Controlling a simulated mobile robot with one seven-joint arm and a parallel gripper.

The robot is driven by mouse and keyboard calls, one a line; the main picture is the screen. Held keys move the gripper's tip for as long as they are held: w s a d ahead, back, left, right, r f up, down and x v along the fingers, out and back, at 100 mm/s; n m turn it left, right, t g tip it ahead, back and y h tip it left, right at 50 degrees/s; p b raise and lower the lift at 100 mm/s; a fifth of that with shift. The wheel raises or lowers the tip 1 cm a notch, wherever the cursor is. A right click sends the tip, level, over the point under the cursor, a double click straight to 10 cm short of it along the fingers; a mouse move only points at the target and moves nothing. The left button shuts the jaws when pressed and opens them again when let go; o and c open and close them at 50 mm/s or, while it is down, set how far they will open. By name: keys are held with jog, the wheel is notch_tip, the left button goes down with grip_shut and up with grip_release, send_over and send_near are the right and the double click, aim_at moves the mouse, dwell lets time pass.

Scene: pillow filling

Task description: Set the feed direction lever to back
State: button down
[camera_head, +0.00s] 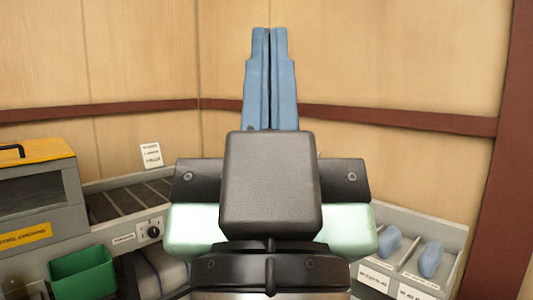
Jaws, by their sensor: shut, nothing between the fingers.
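My gripper (269,38) fills the middle of the view, pointing up, with its two blue fingers shut together and nothing between them. A small black knob with a light mark (151,232) sits on the grey machine's front panel at the left, beside a small printed label (123,239). I cannot tell whether this is the feed direction lever, nor which way it is set. My gripper is well to the right of the knob in the picture and apart from it. No other lever shows clearly, and my gripper hides what lies behind it.
A roller conveyor (125,198) runs behind the panel, with a white sign (151,155) at its back. A yellow-topped machine (38,185) and a green bin (82,274) stand at left. A grey tray (440,228) with blue pieces (430,258) stands at right.

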notch_tip(320, 180, up, 11)
jog(key=p, duration=0.8)
jog(key=shift+r, duration=0.1)
jog(key=shift+w, duration=0.1)
